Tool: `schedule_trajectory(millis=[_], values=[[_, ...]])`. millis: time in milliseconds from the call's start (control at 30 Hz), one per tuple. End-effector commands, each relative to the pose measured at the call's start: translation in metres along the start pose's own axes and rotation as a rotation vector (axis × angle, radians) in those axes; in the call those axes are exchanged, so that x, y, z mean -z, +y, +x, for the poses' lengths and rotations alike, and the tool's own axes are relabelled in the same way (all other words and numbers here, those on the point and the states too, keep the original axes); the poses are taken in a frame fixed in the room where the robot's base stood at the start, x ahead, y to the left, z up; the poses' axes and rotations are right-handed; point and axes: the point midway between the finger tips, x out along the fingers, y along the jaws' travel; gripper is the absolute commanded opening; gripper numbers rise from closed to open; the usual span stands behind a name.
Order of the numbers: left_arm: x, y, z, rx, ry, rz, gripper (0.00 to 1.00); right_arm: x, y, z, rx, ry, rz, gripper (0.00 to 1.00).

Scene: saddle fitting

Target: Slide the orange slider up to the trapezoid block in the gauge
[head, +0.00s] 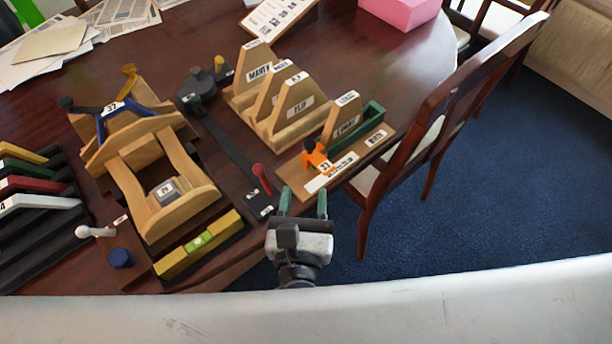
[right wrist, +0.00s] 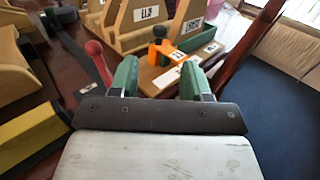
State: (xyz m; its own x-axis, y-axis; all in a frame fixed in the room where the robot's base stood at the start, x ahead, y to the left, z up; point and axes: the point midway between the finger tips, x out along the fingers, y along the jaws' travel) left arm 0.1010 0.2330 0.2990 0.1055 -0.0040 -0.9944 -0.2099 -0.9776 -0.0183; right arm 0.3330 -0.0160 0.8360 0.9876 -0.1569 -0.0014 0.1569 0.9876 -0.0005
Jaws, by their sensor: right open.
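The orange slider (head: 318,160), with a black knob and a label, sits on the wooden base of the gauge (head: 292,179). The trapezoid block (head: 342,117) stands on the gauge beyond the slider, with a visible gap between them. My right gripper (head: 304,204) is open and empty, at the near side of the gauge and short of the slider. In the right wrist view the slider (right wrist: 164,54) shows ahead, between the two green fingers (right wrist: 160,80) in the picture; they do not touch it. My left gripper is out of view.
A red-handled lever (head: 262,178) stands just left of the gauge. A wooden rack of labelled trapezoid blocks (head: 283,115) lies behind it. A green rail (head: 366,121) runs along the gauge. A chair (head: 425,125) stands close on the right, past the table edge.

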Motion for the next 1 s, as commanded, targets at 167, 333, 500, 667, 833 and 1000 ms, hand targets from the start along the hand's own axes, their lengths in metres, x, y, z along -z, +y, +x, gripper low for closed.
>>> schedule_trajectory(millis=[167,333,500,667,833,1000], values=[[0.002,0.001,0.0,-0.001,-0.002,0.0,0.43,-0.001,0.0,-0.007,0.0,-0.001,0.001,0.47],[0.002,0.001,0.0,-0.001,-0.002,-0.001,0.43,-0.001,0.0,-0.007,0.0,-0.001,0.0,0.47],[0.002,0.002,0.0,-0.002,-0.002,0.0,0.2,-0.006,-0.001,-0.004,-0.018,-0.038,-0.038,0.47],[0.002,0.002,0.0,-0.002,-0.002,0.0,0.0,-0.034,0.001,0.005,-0.12,-0.235,-0.281,0.47],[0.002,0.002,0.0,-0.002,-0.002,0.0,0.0,-0.054,0.011,0.005,-0.284,-0.516,-0.776,0.47],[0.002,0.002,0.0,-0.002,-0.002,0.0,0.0,-0.035,0.017,-0.001,-0.46,-0.702,-1.296,0.47]])
